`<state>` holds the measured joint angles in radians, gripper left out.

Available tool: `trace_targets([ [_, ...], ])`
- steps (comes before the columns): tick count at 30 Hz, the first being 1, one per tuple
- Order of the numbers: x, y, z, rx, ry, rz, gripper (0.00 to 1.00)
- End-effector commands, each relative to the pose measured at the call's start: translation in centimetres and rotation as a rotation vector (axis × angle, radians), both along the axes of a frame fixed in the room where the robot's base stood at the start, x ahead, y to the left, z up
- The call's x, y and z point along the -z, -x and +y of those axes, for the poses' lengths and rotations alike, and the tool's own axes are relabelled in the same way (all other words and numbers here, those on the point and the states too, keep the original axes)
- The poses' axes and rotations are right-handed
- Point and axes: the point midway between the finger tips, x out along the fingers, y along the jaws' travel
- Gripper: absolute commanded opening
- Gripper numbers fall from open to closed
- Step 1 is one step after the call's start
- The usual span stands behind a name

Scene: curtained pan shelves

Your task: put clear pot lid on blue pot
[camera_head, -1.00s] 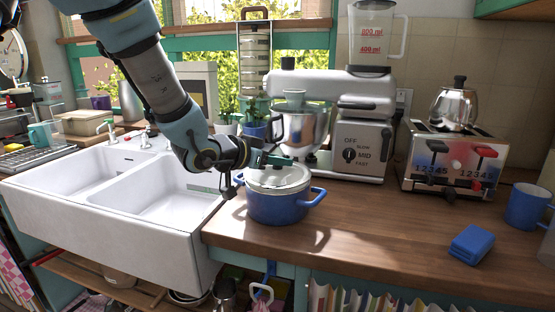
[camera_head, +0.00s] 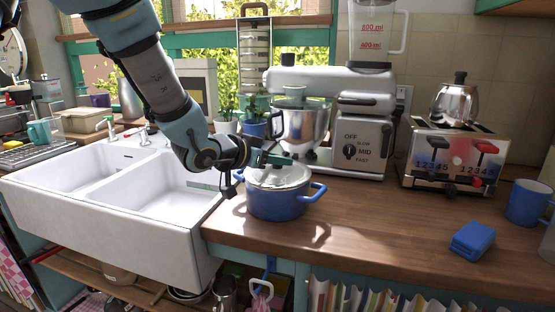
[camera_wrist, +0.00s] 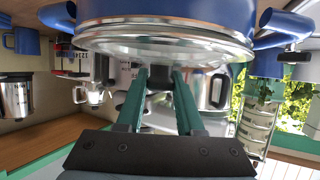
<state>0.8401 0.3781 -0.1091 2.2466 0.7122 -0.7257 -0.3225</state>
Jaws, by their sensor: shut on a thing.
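The blue pot (camera_head: 276,205) stands on the wooden counter, just right of the sink, with its two side handles showing. The clear pot lid (camera_head: 291,176) covers the pot's opening, its rim lined up with the pot's rim. In the wrist view the picture is turned over, with the blue pot (camera_wrist: 165,10) at the top and the lid (camera_wrist: 165,45) just below it. My gripper (camera_head: 268,159) is above the lid. In the wrist view its green fingers (camera_wrist: 160,76) are shut on the lid's dark knob. I cannot tell if a thin gap remains between lid and pot.
A white double sink (camera_head: 105,230) lies to the left. A stand mixer (camera_head: 345,115) is behind the pot, and a toaster (camera_head: 450,160) with a metal kettle (camera_head: 455,104) on it is at right. A blue box (camera_head: 472,240) and blue mug (camera_head: 527,203) stand front right. The counter between is clear.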

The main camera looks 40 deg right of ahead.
Motion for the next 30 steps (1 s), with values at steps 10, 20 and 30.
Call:
trace_targets([
  [10,0.4,0.0,0.0,0.0,0.001,0.0,0.42],
  [20,0.4,0.0,0.0,0.0,0.0,0.0,0.71],
  [30,-0.1,0.1,1.1,-0.001,0.002,-0.002,0.71],
])
